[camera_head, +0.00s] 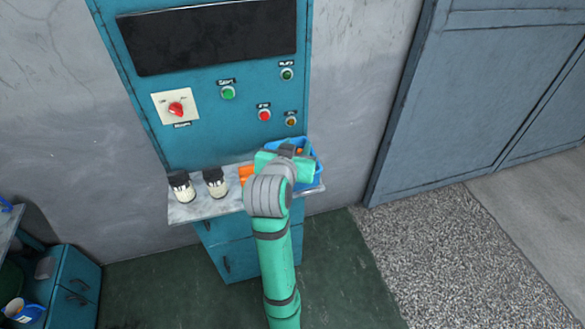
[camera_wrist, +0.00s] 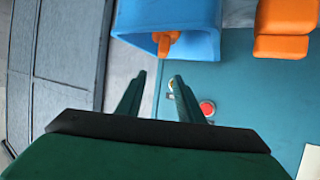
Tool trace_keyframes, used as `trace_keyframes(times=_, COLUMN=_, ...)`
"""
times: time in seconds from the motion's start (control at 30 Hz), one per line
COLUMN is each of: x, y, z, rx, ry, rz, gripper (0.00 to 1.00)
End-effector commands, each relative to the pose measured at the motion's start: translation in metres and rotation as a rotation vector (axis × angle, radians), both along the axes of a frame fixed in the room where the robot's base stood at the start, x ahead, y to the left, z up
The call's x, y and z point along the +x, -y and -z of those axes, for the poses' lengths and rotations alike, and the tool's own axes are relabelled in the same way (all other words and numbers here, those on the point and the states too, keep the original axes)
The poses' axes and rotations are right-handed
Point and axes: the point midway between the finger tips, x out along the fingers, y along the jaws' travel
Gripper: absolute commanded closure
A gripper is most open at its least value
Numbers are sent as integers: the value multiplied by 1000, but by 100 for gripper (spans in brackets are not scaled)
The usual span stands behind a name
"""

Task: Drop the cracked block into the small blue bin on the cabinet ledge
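The small blue bin (camera_head: 318,165) stands at the right end of the cabinet ledge, partly hidden by my arm. It also shows at the top of the wrist view (camera_wrist: 204,45). An orange piece (camera_wrist: 166,40) is inside the bin; I cannot tell whether it is the cracked block. My gripper (camera_wrist: 158,76) is at the bin, its two fingers apart with nothing between them. In the head view my arm's end covers most of the gripper. Orange blocks (camera_wrist: 284,30) sit on the ledge beside the bin, and part of them shows in the head view (camera_head: 246,173).
Two dark-topped pale containers (camera_head: 181,186) (camera_head: 216,182) stand on the left of the ledge (camera_head: 195,210). Above is the teal cabinet panel with a red switch (camera_head: 176,108), a green button (camera_head: 228,92) and a red button (camera_head: 265,114). The floor to the right is clear.

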Motion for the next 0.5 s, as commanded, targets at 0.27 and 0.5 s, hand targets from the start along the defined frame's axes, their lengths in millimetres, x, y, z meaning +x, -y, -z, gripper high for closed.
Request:
trace_keyframes(times=0.27, x=-34, y=-5, z=-15, rx=0, ry=3, rz=3, gripper=66)
trace_keyframes(times=0.5, x=-73, y=-13, z=-32, rx=0, ry=3, rz=3, gripper=66)
